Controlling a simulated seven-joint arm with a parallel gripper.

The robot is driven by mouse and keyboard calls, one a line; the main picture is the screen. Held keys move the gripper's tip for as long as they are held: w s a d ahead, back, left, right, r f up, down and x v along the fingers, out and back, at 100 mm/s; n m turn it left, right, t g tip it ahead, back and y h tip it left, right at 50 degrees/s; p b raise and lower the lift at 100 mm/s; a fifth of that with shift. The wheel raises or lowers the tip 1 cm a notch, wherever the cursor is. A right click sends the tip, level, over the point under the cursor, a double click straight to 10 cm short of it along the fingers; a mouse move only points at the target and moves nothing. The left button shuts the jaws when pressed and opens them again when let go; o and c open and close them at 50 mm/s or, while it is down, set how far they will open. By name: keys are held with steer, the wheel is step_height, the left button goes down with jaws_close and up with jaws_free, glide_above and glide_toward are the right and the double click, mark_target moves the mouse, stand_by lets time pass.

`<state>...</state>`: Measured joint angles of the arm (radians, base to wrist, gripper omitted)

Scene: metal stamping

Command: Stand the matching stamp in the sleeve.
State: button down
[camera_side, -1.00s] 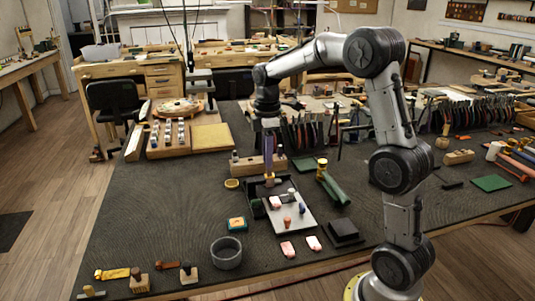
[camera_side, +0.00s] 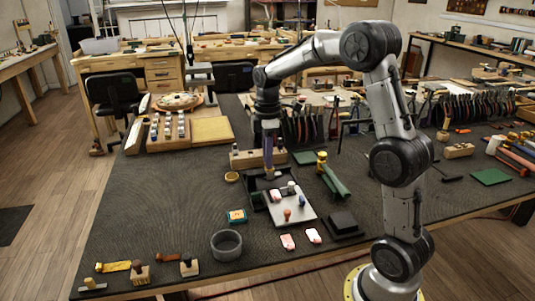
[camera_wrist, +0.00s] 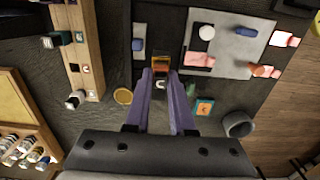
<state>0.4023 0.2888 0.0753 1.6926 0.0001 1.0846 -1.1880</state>
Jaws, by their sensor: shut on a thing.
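My gripper (camera_side: 268,166), with purple fingers, points down over the dark tray (camera_side: 252,185). It is shut on a small brown stamp (camera_side: 269,174), which looks upright. In the wrist view the stamp (camera_wrist: 161,62) shows between the fingertips; its lower end is partly hidden, and I cannot tell whether it touches anything below. A pale plate (camera_side: 292,212) right of it carries a red-orange stamp (camera_side: 287,214), a blue one (camera_side: 302,201), a white-topped one (camera_side: 291,186) and a pink block (camera_side: 275,196). I cannot make out for sure which part is the sleeve.
A wooden block (camera_side: 240,161) stands just behind the gripper. A green tool with a brass end (camera_side: 335,183) lies right of the tray. A black pad (camera_side: 342,223), a grey bowl (camera_side: 226,246) and a small teal-orange box (camera_side: 237,216) are nearer.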

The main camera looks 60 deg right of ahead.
steer(key=shift+f, duration=0.75)
steer(key=c, duration=0.7)
jaws_free()
step_height(320, 180, up, 14)
steer(key=shift+f, duration=0.15)
